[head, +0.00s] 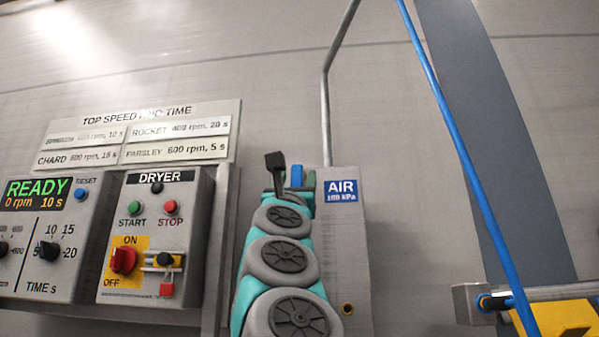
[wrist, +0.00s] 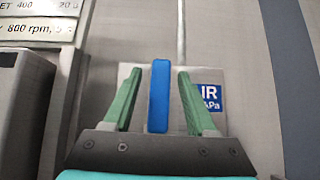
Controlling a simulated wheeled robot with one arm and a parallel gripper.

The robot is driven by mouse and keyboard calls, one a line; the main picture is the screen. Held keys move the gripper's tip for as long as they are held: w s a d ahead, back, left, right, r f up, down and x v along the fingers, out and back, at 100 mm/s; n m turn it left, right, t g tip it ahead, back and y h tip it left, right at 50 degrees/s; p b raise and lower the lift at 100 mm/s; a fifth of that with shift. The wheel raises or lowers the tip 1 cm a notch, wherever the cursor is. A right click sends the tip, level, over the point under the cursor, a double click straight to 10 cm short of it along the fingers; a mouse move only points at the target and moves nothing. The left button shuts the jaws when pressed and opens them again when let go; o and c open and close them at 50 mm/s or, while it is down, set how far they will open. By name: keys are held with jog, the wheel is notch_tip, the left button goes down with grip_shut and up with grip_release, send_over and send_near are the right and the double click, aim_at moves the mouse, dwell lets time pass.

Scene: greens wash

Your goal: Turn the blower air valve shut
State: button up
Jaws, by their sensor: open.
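The blue valve handle (wrist: 159,95) stands upright in the wrist view, in front of the air panel and below the grey pipe. My gripper (wrist: 160,70) is open, with one green finger on each side of the handle and a visible gap on both sides. I cannot tell how deep the handle sits between the fingers. In the head view the blue handle (head: 296,176) shows just above my arm, beside my gripper's green finger (head: 311,180). The valve body is hidden behind my gripper and arm.
The air panel (head: 350,240) carries a blue AIR label (head: 342,191). Left of it is the dryer box (head: 190,255) with its red switch (head: 123,261). A grey pipe (head: 326,115) rises above the panel. A blue hose (head: 460,150) hangs at the right.

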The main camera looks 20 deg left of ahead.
grip_shut()
dwell(0.5)
dwell(0.9)
